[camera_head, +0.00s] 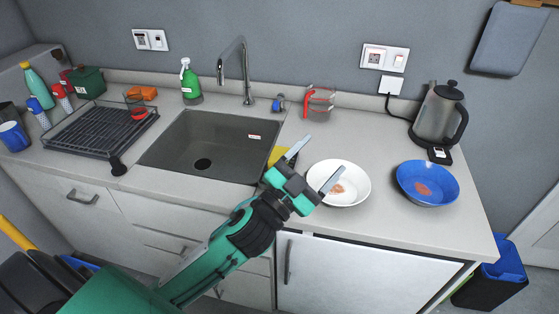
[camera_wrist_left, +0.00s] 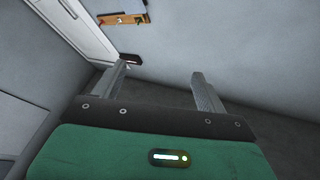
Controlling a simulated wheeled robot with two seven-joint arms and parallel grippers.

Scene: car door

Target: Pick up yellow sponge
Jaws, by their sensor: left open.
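The yellow sponge (camera_head: 279,155) lies on the counter between the sink's right edge and the white bowl. My left gripper hides part of it in the head view. My left gripper (camera_head: 316,164) is open and empty, with its two fingers pointing up and right over the white bowl's near left side. In the left wrist view my open gripper (camera_wrist_left: 160,85) shows two apart fingers with nothing between them, and the sponge is not seen there. My right gripper is not in view.
A white bowl (camera_head: 353,172) and a blue bowl (camera_head: 442,180), both stained, stand right of the sink (camera_head: 225,130). A kettle (camera_head: 428,112), a measuring cup (camera_head: 320,98), a faucet (camera_head: 246,75) and a green spray bottle (camera_head: 190,85) stand behind. A dish rack (camera_head: 80,140) is at left.

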